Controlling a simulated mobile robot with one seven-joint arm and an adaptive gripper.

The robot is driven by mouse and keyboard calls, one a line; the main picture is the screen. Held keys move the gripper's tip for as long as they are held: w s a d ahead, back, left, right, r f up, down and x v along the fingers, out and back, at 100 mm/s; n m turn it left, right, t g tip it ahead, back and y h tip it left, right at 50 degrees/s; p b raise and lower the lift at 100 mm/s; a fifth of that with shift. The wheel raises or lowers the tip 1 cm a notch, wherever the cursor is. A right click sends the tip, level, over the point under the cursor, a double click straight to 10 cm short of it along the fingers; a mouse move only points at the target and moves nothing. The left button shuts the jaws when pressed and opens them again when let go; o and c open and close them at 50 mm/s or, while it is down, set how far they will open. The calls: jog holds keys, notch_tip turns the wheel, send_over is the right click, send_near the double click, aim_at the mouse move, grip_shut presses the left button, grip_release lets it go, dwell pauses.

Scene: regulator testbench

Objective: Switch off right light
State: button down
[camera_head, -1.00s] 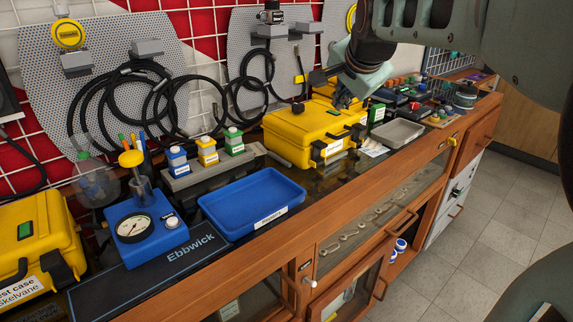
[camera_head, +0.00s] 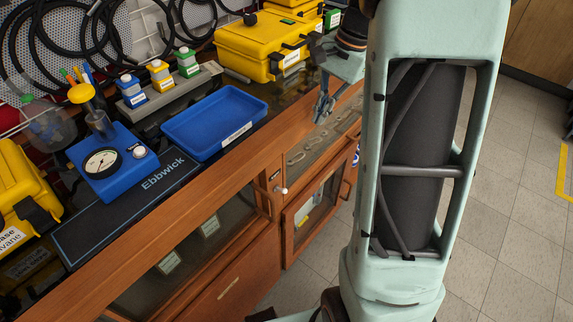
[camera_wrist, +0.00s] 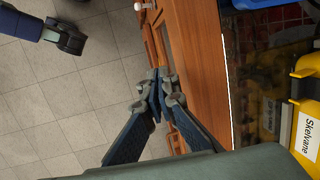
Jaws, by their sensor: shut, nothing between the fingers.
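No lamp marked as the right light can be made out. A small white-tipped lever (camera_head: 281,190) sticks out from the wooden cabinet front (camera_head: 262,199), between the glazed sections. A small white knob, probably the same lever, shows at the top edge of the wrist view (camera_wrist: 137,5). My gripper (camera_head: 321,112) points down in front of the bench edge, above and to the right of the lever in the head view. In the wrist view my gripper (camera_wrist: 158,82) has its fingertips together with nothing between them, beside the wooden front and apart from the knob.
On the bench stand a blue tray (camera_head: 214,121), a blue gauge unit (camera_head: 108,163), a yellow case (camera_head: 262,48) and another yellow case (camera_head: 25,185). Cabinet doors with handles line the front. The tiled floor (camera_head: 510,185) to the right is clear.

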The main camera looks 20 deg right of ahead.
jog(key=shift+s+a+f+g+y, duration=0.25)
jog(key=shift+s+f+y, duration=0.25)
jog(key=shift+s, duration=0.3)
jog(key=shift+s+a+f+g+y, duration=0.2)
jog(key=shift+s+a+f+y, duration=0.15)
jog(key=shift+s+y, duration=0.4)
jog(key=shift+s+a+f+g+y, duration=0.25)
jog(key=shift+s+f+y, duration=0.2)
jog(key=shift+s, duration=0.45)
jog(key=b, duration=0.3)
send_near(275, 188)
jog(key=s+f, duration=0.1)
jog(key=f, duration=0.2)
jog(key=s+a+f, duration=0.1)
jog(key=shift+s+a+f, duration=0.1)
jog(key=shift+s+f, duration=0.1)
jog(key=shift+s, duration=0.1)
jog(key=shift+f, duration=0.1)
jog(key=shift+s+b, duration=0.1)
jog(key=shift+b, duration=0.6)
